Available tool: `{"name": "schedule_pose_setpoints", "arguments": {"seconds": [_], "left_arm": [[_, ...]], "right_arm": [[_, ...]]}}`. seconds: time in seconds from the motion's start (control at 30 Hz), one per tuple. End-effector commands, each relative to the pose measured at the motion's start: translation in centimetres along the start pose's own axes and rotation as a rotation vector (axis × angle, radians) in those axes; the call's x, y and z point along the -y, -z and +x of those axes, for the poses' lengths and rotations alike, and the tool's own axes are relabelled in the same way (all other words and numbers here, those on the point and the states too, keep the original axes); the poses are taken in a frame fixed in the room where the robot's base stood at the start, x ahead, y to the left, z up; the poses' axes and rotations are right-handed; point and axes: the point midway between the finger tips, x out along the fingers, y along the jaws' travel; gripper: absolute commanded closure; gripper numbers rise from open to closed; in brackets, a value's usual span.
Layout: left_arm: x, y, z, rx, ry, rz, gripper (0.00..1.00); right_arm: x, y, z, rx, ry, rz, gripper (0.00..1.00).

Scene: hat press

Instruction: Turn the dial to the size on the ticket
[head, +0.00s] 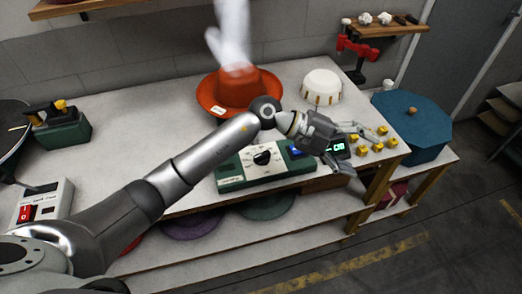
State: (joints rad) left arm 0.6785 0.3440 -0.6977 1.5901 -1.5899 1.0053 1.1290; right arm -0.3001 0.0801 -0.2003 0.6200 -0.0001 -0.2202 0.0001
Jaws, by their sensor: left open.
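The dial (262,157) is a black knob on the pale face of a green control box (230,182) on the bench. A lit display with green digits (338,147) shows at the box's right end, too small to read surely. A small pale ticket (217,110) lies on the brim of an orange-red hat (243,85); its writing is not legible. My left gripper (362,152) is open with its fingers spread, over the right end of the box, right of the dial and apart from it. My right gripper is not in view.
Several yellow blocks (363,151) lie at the bench's right end near my left gripper. A white block with pins (321,86) stands behind. A blue octagonal box (411,122) stands right. A red-switch box (43,205) stands left. White steam (231,35) shows above the hat.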

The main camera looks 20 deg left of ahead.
Motion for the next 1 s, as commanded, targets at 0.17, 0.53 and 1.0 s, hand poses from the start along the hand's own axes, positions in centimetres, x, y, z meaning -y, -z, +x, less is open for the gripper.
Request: {"name": "schedule_pose_setpoints", "arguments": {"seconds": [0.17, 0.53, 1.0], "left_arm": [[-4.6, -5.6, -4.1, 0.172, -0.426, -0.02, 0.3], [-7.4, -12.6, -18.9, 0.625, -0.977, -0.243, 0.3], [-11.9, -14.7, -18.7, 0.669, -1.025, -0.278, 0.3]], "right_arm": [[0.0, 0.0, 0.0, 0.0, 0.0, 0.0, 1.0], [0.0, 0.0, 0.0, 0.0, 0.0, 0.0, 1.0], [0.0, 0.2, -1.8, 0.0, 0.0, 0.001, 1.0]]}}
